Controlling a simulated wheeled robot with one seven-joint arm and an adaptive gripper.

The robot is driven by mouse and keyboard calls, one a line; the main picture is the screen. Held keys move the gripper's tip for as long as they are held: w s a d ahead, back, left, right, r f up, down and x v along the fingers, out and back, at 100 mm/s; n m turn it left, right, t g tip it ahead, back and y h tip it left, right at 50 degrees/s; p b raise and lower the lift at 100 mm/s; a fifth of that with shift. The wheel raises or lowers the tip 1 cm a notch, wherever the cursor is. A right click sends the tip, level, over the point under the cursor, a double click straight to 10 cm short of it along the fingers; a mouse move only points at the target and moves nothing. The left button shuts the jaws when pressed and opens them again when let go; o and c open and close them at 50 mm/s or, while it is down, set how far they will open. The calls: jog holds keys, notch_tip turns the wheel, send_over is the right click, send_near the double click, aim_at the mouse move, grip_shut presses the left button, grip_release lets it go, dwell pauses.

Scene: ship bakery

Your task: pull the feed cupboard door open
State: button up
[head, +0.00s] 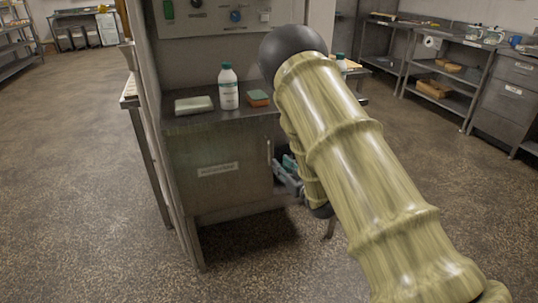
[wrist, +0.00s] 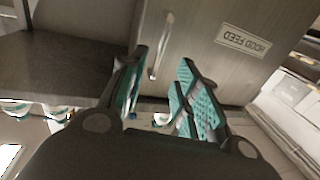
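The grey feed cupboard door (head: 222,185) is below a counter in the head view and looks closed. Contact cannot be made out. In the head view my arm partly hides the gripper (head: 289,166).
On the counter (head: 205,122) stand a white bottle (head: 228,87), a pale block (head: 194,105) and a sponge (head: 258,98). Steel shelving (head: 440,75) lines the right back. The floor (head: 90,190) left of the cupboard is clear.

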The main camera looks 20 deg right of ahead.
aim_at(269, 162)
jog(key=x, duration=0.9)
jog(key=shift+w+a+f, duration=0.1)
jog(key=shift+w, duration=0.25)
grip_shut()
